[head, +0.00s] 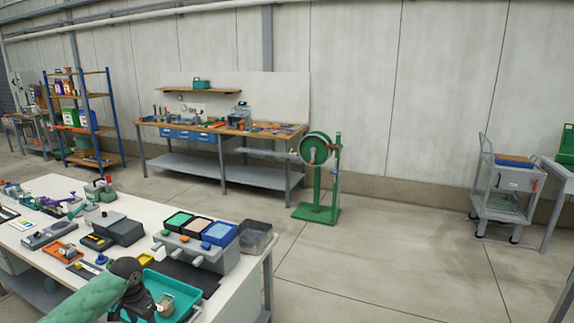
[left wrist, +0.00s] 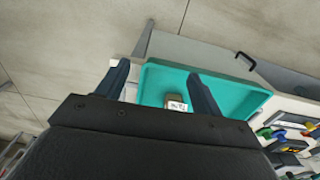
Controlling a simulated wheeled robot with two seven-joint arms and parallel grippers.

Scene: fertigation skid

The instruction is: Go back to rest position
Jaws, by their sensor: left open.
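My left gripper is at the bottom of the head view, over the near end of the white workbench (head: 42,262). In the left wrist view its two fingers (left wrist: 158,78) are spread apart with nothing between the tips. A teal tray (head: 183,290) lies beside and beyond it, also seen in the left wrist view (left wrist: 225,88). My right gripper is not in view.
A grey manifold block (head: 205,254) with handles and coloured bins (head: 218,235) stand right behind the tray. Tools and fittings crowd the bench to the left. A green reel stand (head: 318,213) and a grey cart (head: 505,205) stand beyond. The floor between is clear.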

